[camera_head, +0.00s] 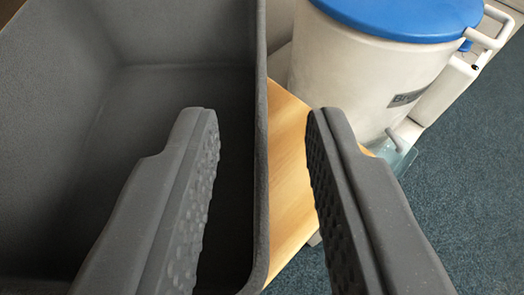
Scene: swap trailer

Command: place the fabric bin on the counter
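The dark grey fabric bin (190,40) fills the left of the view, open at the top and empty in the part that shows. Its right wall and rim run front to back near the middle of the view. My gripper (258,125) is open, with one finger over the inside of the bin and the other outside its right wall. The wall stands between the two fingers, with a gap to the right finger. The bin appears to rest on a light wooden surface (287,165); I cannot tell whether this is the counter.
A white cylindrical container (350,75) with a blue lid (405,15) stands behind and to the right, close to the wooden surface. A white handle (490,35) sticks out at its right. Blue-grey carpet (465,180) lies open at the right.

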